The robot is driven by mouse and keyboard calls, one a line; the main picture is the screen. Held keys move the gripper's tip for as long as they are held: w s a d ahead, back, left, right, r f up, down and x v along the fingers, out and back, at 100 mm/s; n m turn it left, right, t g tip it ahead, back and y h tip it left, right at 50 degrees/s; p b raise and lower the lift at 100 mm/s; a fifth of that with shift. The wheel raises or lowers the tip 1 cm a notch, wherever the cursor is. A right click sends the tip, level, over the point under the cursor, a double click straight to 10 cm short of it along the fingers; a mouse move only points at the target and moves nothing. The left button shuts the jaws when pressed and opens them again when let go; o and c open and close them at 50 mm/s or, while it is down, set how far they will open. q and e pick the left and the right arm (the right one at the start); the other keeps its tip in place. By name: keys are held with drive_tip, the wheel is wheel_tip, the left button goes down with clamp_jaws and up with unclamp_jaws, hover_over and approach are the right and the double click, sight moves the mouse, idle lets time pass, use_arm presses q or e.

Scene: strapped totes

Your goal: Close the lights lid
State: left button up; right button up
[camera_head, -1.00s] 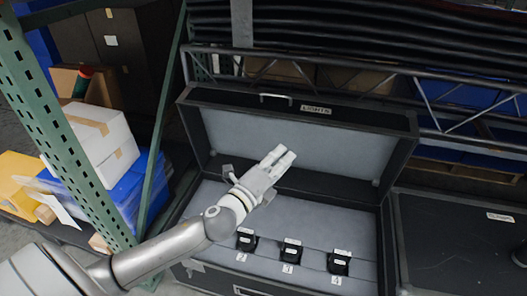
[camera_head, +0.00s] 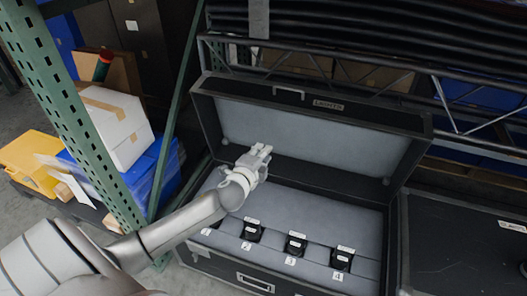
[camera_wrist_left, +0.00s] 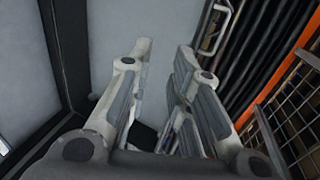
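The lights case stands open, and its lid (camera_head: 310,135) is raised upright at the back, with a grey lining and a "LIGHTS" label (camera_head: 328,104). A metal handle (camera_head: 289,90) sits on the lid's top edge; it also shows in the wrist view (camera_wrist_left: 215,28). My left gripper (camera_head: 262,150) is in front of the lid's inner face, left of centre and below the handle. Its fingers (camera_wrist_left: 166,50) are a little apart with nothing between them. I cannot tell if it touches the lining. My right gripper is not in view.
Several black lights (camera_head: 296,242) with number tags sit in the case's grey base. A closed black case (camera_head: 465,245) stands to the right. A metal truss (camera_head: 370,75) runs behind the lid. A green rack post (camera_head: 70,110) and white box (camera_head: 117,125) are at left.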

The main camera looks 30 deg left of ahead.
use_arm(q)
drive_tip(key=shift+x, duration=0.8)
clamp_jaws()
unclamp_jaws()
drive_tip(key=v, duration=1.2)
